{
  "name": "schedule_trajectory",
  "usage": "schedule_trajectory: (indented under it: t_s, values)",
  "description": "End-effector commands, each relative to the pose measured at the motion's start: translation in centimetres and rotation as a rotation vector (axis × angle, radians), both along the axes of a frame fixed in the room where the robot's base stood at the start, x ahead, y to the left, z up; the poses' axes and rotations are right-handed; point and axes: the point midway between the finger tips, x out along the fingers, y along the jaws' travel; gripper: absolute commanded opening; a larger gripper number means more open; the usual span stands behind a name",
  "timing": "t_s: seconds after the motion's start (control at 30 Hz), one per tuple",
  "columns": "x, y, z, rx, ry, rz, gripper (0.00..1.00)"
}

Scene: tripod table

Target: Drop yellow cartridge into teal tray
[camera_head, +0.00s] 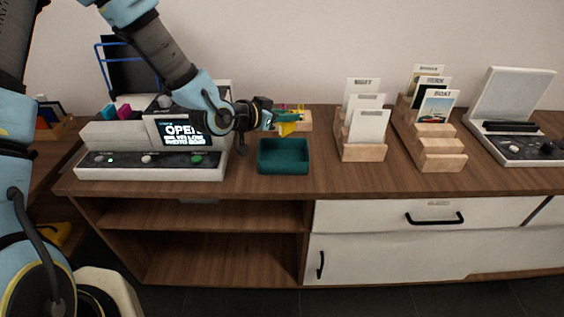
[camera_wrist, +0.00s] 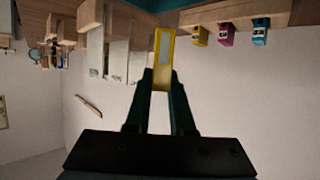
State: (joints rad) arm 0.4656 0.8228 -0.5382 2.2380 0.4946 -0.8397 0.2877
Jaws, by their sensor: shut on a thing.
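My gripper (camera_head: 280,116) is shut on a yellow cartridge (camera_head: 288,128), which hangs just above and behind the teal tray's back edge in the head view. In the wrist view, the yellow cartridge (camera_wrist: 163,60) is held between the two dark fingertips (camera_wrist: 161,80). The teal tray (camera_head: 284,170) sits on the wooden cabinet top, and its inside looks empty. A strip of teal (camera_wrist: 155,4) shows at the top edge of the wrist view.
A printer (camera_head: 150,172) with a lit screen stands left of the tray. Card racks (camera_head: 362,150) stand to the right. A wooden block (camera_head: 304,121) lies behind my gripper. Yellow (camera_wrist: 200,35), magenta (camera_wrist: 226,35) and cyan (camera_wrist: 260,31) cartridges show in the wrist view.

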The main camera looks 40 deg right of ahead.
Motion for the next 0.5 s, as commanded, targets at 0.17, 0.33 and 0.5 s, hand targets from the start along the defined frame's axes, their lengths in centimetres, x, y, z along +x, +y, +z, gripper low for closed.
schedule_trajectory:
  t_s: [0.17, 0.33, 0.5]
  values:
    - [0.00, -0.02, -1.35, -0.001, 0.000, 0.000, 0.00]
    - [0.00, -0.02, -1.32, -0.001, 0.000, 0.000, 0.00]
    - [0.01, -0.02, -1.32, -0.001, 0.000, 0.000, 0.30]
